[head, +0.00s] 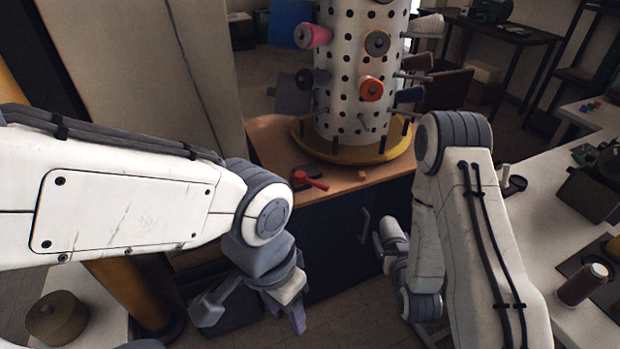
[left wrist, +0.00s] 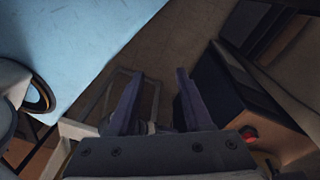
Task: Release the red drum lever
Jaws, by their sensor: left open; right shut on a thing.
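The red drum lever (head: 312,180) lies low on the wooden top, in front of the drum's left side. A small red part on the wooden top, likely the same lever, shows at the lower right of the left wrist view (left wrist: 249,133). The tall white dotted drum (head: 345,105) stands on a yellow round base. My left gripper (head: 254,312) is open and empty, below and in front of the lever, apart from it. Its two fingers spread in the left wrist view (left wrist: 160,104). My right gripper (head: 384,245) is partly hidden beside its arm; what it holds is unclear.
The drum carries several spools, including a pink one (head: 312,36) and an orange one (head: 370,88). A dark cabinet (head: 325,235) with a handle is under the wooden top. A white bench (head: 540,195) runs along the right, with a brown spool (head: 583,285) on it.

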